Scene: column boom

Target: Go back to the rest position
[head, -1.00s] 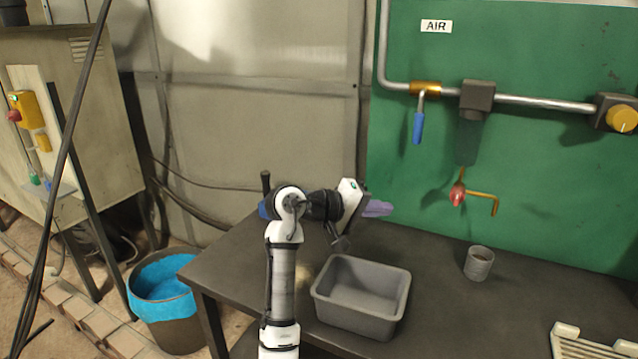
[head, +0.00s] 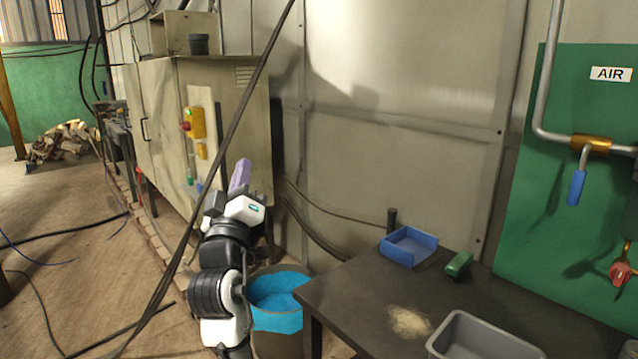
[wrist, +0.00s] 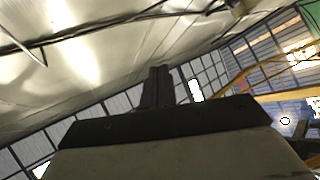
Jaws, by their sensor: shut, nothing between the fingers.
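My gripper (head: 240,174) is raised in the head view, left of the dark table and in front of the beige cabinet. Its purple fingers point up and are together, with nothing held. In the wrist view the shut fingers (wrist: 158,86) point toward the ceiling and the upper windows, with no object between them.
The blue-lined bin (head: 277,292) stands just right of my arm. The dark table (head: 365,288) carries a blue tray (head: 409,246), a green brush-like object (head: 459,265), a pale spill (head: 409,321) and a grey tub (head: 480,338). A dark slanting cable (head: 216,178) passes close by my gripper. Open floor lies left.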

